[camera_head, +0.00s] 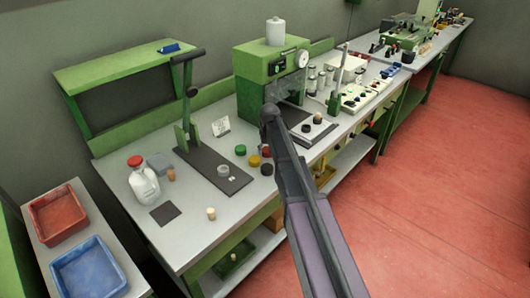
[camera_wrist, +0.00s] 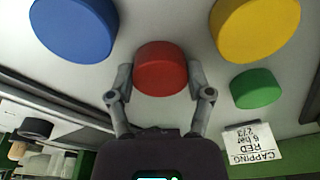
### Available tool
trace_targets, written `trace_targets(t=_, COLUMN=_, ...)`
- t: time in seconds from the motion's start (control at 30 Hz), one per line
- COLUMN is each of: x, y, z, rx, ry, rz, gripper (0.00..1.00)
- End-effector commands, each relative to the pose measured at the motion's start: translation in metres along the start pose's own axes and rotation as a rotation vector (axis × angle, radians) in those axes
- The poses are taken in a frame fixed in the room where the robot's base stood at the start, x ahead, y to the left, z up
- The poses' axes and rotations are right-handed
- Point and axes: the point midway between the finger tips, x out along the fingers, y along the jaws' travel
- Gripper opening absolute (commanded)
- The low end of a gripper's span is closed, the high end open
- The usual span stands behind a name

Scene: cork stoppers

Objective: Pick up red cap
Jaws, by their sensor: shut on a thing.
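The red cap (camera_wrist: 160,68) sits between the two fingers of my gripper (camera_wrist: 161,82) in the wrist view, with a finger against each side. It rests on or very near the pale bench top; I cannot tell if there is a gap under it. In the head view the red cap (camera_head: 266,150) shows as a small red patch beside my arm, which partly covers it. My gripper's fingers cannot be made out in the head view.
Around it are a blue cap (camera_wrist: 74,28), a yellow cap (camera_wrist: 255,28) and a green cap (camera_wrist: 255,89). A card (camera_wrist: 252,143) reads "CAPPING RED". A green press (camera_head: 262,70) stands behind. A red-topped bottle (camera_head: 143,184) and a dark-plated lever stand (camera_head: 187,130) are left.

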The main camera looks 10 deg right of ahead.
Motion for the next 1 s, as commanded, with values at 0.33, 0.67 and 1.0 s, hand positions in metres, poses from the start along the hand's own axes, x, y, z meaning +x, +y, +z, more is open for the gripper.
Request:
trace_targets(t=0.33, x=-0.011, y=0.000, z=-0.001, rx=-0.001, ry=0.000, rz=0.000, gripper=0.45)
trace_targets(t=0.67, x=-0.039, y=0.000, z=-0.005, rx=-0.001, ry=0.000, rz=0.000, gripper=0.45)
trace_targets(t=1.0, x=-0.052, y=0.027, z=0.071, rx=0.000, ry=0.000, rz=-0.001, gripper=0.45)
